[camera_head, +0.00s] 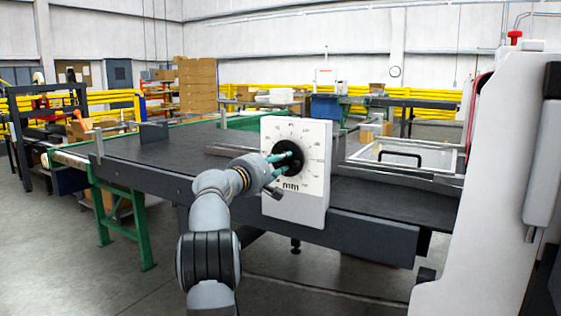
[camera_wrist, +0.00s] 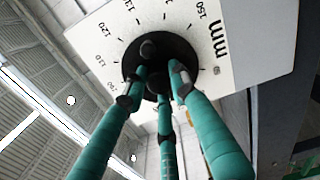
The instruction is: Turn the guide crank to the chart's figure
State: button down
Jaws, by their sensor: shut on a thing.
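The guide crank is a black round disc (camera_head: 296,152) on the front of a white dial panel (camera_head: 313,190) marked "mm". In the wrist view the crank (camera_wrist: 185,52) has a dark knob (camera_wrist: 148,48) standing off its face. Dial numbers around it, such as 120, 130 and 150, show there in a slanted view. My gripper (camera_head: 284,160), with three teal fingers, reaches the crank from the left. In the wrist view my gripper (camera_wrist: 158,82) is shut on the crank, its fingertips at the disc's lower part. The fingers hide some of the disc, and the pointer's reading is unclear. No chart is readable.
The panel stands at the side of a long dark machine bed (camera_head: 150,150) on green legs. A clear-windowed frame (camera_head: 410,155) lies behind it on the right. A large white housing (camera_head: 490,190) fills the right side. Grey floor (camera_head: 110,280) is open at lower left.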

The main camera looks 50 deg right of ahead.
jog(key=shift+w+a+r+n, duration=0.15)
jog(key=shift+w+n, duration=0.1)
jog(key=shift+n, duration=0.25)
jog(key=c, duration=1.7)
grip_release()
jog(key=o, duration=0.3)
jog(key=shift+s, duration=0.1)
jog(key=shift+f, duration=0.2)
jog(key=s+a, duration=0.1)
jog(key=a, duration=1)
jog(key=shift+s+a, duration=0.15)
jog(key=shift+a, duration=0.25)
